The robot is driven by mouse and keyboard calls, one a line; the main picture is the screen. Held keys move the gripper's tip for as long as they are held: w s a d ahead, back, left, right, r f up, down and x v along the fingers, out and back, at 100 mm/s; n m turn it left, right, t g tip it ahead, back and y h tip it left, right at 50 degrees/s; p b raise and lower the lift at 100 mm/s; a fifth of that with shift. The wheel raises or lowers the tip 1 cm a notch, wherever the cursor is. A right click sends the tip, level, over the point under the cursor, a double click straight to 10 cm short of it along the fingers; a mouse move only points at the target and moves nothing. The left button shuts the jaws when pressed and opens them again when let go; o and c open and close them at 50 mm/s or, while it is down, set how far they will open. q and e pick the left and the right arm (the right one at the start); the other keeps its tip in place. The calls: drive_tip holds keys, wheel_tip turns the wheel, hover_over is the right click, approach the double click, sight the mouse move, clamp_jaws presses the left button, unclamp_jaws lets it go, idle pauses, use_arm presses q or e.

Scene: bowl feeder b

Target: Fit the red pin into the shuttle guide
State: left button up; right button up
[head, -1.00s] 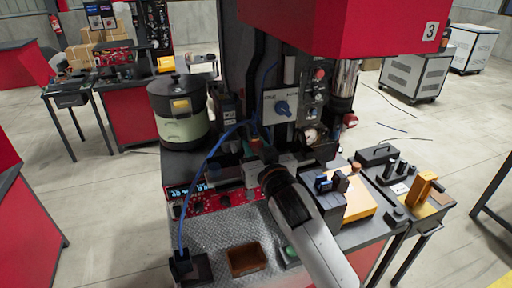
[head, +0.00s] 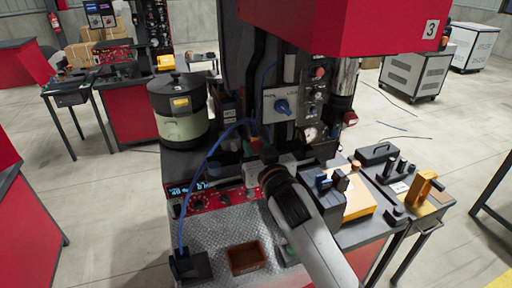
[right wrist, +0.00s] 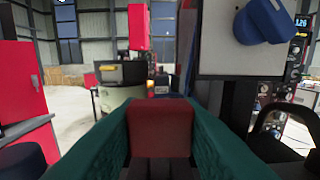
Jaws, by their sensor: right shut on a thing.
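My right gripper (head: 264,160) reaches in from the lower right in the head view, over the bench beneath the red machine. Its wrist hides most of the jaws there. In the right wrist view its two green fingers (right wrist: 160,112) are shut on the red pin (right wrist: 161,130), which shows as a dark red block between them. I cannot clearly pick out the shuttle guide; the area around the jaws is dark and partly covered. My left gripper is not in view.
A lidded pale-green bowl feeder (head: 178,112) stands left of the jaws. A blue cable (head: 207,165) runs down to a black box (head: 190,267). A red control panel (head: 210,197) and brown tray (head: 246,258) lie in front. A blue-knobbed panel (head: 281,105) is behind.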

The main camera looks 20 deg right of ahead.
drive_tip(key=shift+f, duration=1.05)
idle(3.1)
drive_tip(key=o, duration=1.1)
drive_tip(key=shift+c, duration=0.2)
